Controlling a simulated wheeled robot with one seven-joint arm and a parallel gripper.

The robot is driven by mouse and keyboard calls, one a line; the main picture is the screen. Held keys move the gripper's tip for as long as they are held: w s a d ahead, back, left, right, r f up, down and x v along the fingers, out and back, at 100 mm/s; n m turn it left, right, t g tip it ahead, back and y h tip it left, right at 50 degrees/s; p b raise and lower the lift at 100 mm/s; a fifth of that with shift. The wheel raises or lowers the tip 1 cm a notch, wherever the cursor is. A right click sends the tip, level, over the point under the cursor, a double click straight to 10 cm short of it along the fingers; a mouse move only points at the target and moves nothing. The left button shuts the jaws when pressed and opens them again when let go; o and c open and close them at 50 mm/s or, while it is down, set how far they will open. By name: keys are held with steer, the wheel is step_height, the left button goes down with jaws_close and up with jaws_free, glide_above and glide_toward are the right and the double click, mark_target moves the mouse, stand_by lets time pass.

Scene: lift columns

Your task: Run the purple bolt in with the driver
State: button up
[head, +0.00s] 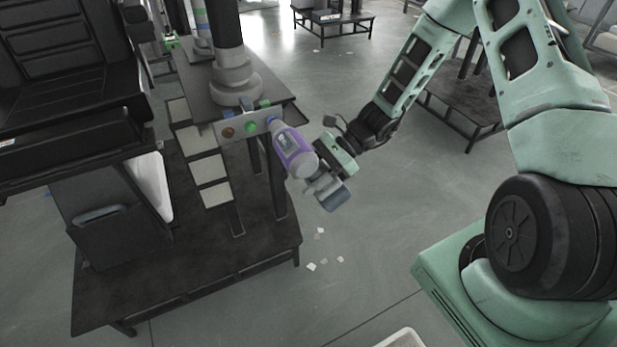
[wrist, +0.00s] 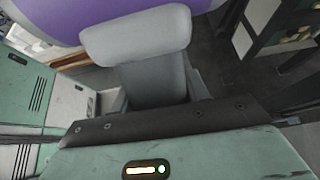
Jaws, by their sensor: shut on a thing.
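The driver (head: 294,150) has a purple body with a pale grey rear end and a blue-grey block at its lower end. My gripper (head: 320,178) is shut on the driver's grip, below the purple body. The driver's nose points up and left at the right end of a grey plate (head: 239,130). I cannot tell whether it touches a bolt there. The purple bolt cannot be made out; the driver's nose covers that end of the plate. In the wrist view, the purple body (wrist: 45,20) fills the top left, above grey parts and my green gripper housing.
A red-brown bolt head (head: 229,132) and a green one (head: 250,127) sit on the plate, left of the driver. The plate is at the front of a dark stand with a grey column (head: 235,80). A black seat (head: 70,70) is at left.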

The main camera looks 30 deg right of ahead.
steer(key=shift+w+r, duration=0.1)
steer(key=shift+w, duration=0.3)
stand_by(0.4)
steer(key=shift+w+p, duration=0.7)
steer(key=shift+p, duration=0.7)
stand_by(2.9)
steer(key=shift+s+p, duration=0.35)
steer(key=shift+s, duration=2.2)
steer(key=shift+s, duration=2)
